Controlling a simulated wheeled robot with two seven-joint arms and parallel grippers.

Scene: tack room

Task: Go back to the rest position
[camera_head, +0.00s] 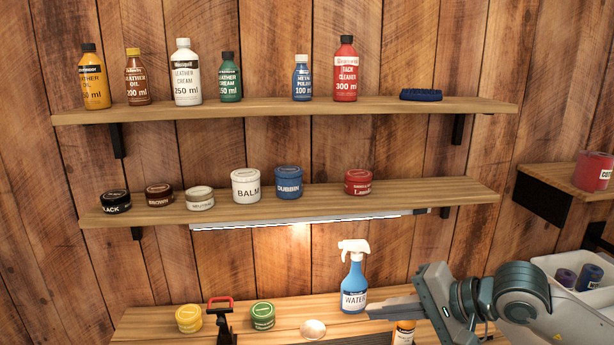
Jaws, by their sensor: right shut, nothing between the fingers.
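My right gripper (388,308) comes in from the lower right, over the bench top (155,322). Its fingers are shut, point left and hold nothing. The blue spray bottle (353,285) labelled WATER stands upright just behind the fingertips. A small orange-and-white container (403,333) shows partly below the gripper, cut off by the bottom edge of the picture. My left gripper is not in view.
Two wall shelves hold several bottles (345,72) above and several tins (288,182) below. On the bench are a yellow tin (188,318), a green tin (262,315), a red-and-black tool (220,318) and a pale round object (313,329). A white bin (575,325) stands at right.

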